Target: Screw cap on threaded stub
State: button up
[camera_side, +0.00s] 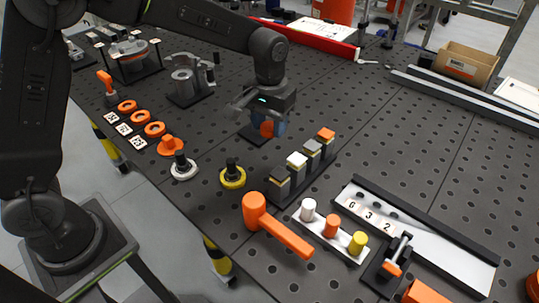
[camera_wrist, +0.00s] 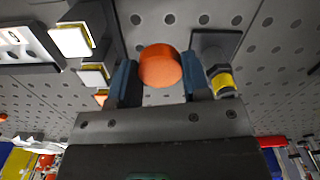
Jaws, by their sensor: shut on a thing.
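My gripper (camera_side: 267,124) is shut on a round orange cap (camera_side: 267,128). In the wrist view the cap (camera_wrist: 160,65) sits between the two blue fingers of my gripper (camera_wrist: 161,85). In the side view the dark plate (camera_side: 251,136) shows partly under my gripper; the post is hidden there. Threads cannot be made out.
A rack of blocks with coloured tops (camera_side: 297,160) stands close in front of my gripper. An orange mallet (camera_side: 275,225), a strip with white, orange and yellow pegs (camera_side: 332,232) and a yellow-ringed knob (camera_side: 232,176) lie nearer.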

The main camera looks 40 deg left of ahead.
jog(key=w+a+r, duration=0.1)
jog(key=a+r, duration=0.1)
jog(key=a, duration=0.1)
jog(key=w+a+r, duration=0.2)
jog(key=a, duration=0.1)
jog(key=w+a+r, duration=0.2)
jog(key=a, duration=0.1)
jog(key=shift+w+r, duration=0.15)
jog(key=shift+w, duration=0.05)
jog(key=shift+f, duration=1.45)
jog(key=n, duration=0.6)
jog(key=n, duration=0.6)
jog(key=shift+f, duration=0.15)
jog(key=shift+f, duration=0.65)
jog(key=shift+f, duration=0.9)
dwell(0.5)
